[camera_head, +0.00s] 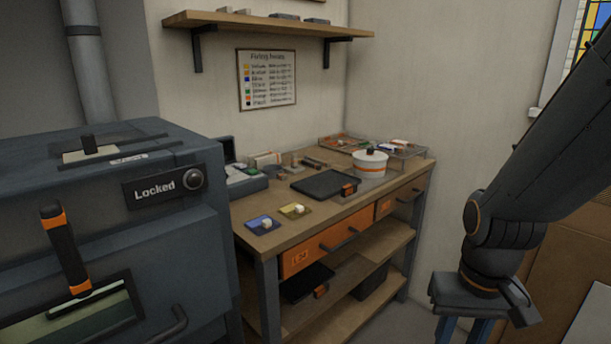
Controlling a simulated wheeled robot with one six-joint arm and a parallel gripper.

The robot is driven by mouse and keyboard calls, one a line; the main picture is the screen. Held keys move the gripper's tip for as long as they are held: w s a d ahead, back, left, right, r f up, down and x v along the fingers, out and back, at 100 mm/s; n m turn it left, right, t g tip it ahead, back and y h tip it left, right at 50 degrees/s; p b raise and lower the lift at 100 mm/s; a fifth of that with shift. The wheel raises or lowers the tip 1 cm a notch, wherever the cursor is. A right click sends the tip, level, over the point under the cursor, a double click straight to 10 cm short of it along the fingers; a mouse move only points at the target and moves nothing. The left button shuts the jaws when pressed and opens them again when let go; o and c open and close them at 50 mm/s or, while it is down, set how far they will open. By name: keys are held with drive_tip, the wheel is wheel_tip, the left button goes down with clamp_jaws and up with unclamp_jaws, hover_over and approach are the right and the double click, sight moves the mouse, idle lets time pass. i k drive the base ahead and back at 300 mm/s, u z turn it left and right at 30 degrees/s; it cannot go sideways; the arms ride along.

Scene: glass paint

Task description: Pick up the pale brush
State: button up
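I cannot make out a pale brush for certain in this view. Small items (303,164) lie at the back of the workbench, too small to tell whether one is a brush. My gripper (463,334) hangs at the lower right, in front of and to the right of the workbench. Its two blue fingers stand apart, with no object visible between them. The fingertips are cut off by the bottom edge of the picture.
The wooden workbench (337,213) carries a black tray (322,185), a white pot (370,164), a wire tray (405,152) and two small coloured squares. A dark kiln marked "Locked" (155,190) stands at left. A shelf (265,24) hangs above. Floor shows right of the bench.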

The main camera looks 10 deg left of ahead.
sight(307, 163)
drive_tip(key=u, duration=0.1)
drive_tip(key=k, duration=0.15)
drive_tip(key=z, duration=0.95)
drive_tip(key=i, duration=2.5)
drive_tip(key=u, duration=1.35)
